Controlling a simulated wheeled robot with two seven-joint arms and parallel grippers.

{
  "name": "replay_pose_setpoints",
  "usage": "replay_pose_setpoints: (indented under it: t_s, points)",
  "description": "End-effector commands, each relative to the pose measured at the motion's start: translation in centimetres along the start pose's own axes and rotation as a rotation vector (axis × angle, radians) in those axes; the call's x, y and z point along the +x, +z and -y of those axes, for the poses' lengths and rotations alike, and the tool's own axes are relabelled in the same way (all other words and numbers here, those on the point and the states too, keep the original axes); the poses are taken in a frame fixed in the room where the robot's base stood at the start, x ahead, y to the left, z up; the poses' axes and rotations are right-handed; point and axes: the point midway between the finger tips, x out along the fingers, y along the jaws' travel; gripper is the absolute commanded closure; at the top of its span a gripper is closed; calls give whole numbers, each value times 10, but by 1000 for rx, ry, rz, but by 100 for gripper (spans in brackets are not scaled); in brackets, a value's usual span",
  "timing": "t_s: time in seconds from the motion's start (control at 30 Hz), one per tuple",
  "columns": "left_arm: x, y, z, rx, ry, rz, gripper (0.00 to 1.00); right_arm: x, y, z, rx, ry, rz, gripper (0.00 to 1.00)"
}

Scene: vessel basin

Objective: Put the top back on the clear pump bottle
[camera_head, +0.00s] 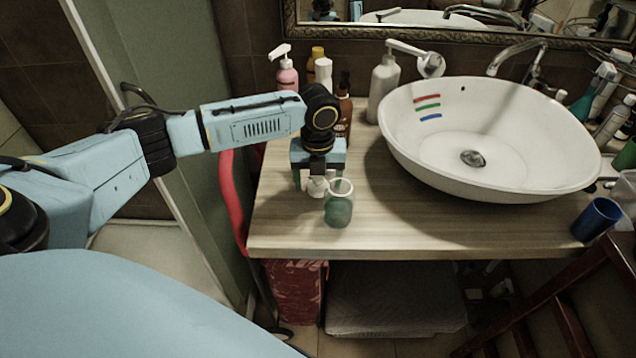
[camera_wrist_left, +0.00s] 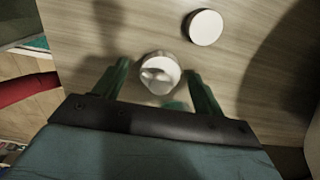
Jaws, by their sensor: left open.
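My left gripper (camera_head: 314,182) points down over this piece, fingers apart. In the left wrist view, a whitish round piece (camera_wrist_left: 159,72) shows between the spread fingers of my left gripper (camera_wrist_left: 158,85), with room on both sides. Whether a finger touches it is hard to tell. My right gripper is not in view.
A white disc (camera_wrist_left: 205,27) lies up and right of the fingers in the wrist view; its identity is unclear. A pink pump bottle (camera_head: 287,76), a brown bottle (camera_head: 344,112) and a grey dispenser (camera_head: 383,85) stand behind. The basin (camera_head: 490,190) is right. The counter front (camera_head: 430,232) is clear.

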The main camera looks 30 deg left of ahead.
Motion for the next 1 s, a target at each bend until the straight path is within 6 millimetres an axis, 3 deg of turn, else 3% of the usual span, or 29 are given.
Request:
replay_pose_setpoints:
  t_s: [0.07, 0.4, 0.77, 1.0]
  points:
    - [0, 0, 0, 0, 0, 0, 31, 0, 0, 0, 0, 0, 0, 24]
    - [-1, 0, 0, 0, 0, 1, 76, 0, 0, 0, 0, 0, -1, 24]
    - [-6, 1, 0, 0, -1, 2, 77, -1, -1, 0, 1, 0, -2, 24]
    - [-50, 1, 0, -1, -3, 4, 77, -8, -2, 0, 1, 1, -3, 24]
